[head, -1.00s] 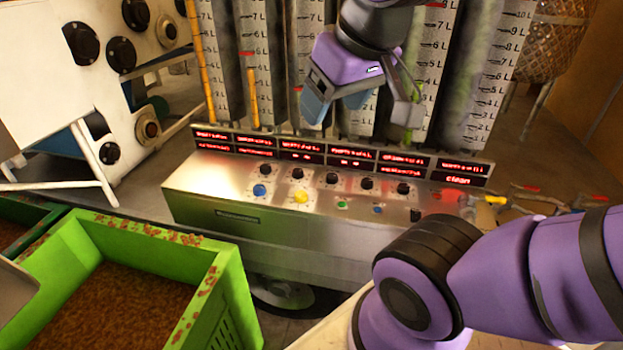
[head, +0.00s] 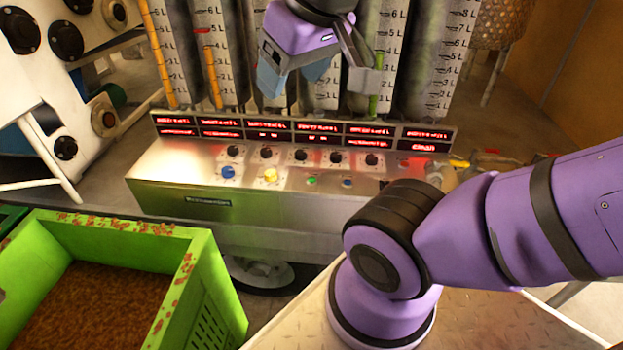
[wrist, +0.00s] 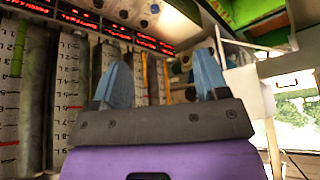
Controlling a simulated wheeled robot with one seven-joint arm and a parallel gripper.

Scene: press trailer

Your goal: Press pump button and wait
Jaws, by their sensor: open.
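The control panel (head: 300,205) is a metal box with a sloped top, in the middle of the head view. On it are a row of black knobs, a blue button (head: 228,172), a yellow button (head: 270,175), a small green button (head: 311,181) and a small blue button (head: 347,183). I cannot tell which one is the pump button. Red lit displays (head: 300,132) run along its back edge. My gripper (head: 312,85) is open and empty, above and behind the panel, in front of the measuring columns. In the wrist view its blue fingers (wrist: 163,85) stand apart with nothing between them.
A green crate (head: 205,265) with brown contents stands at the lower left. Upright columns with litre scales (head: 425,60) rise behind the panel, close to my gripper. White equipment with black knobs (head: 66,40) stands at the left. Small valves (head: 470,163) lie right of the panel.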

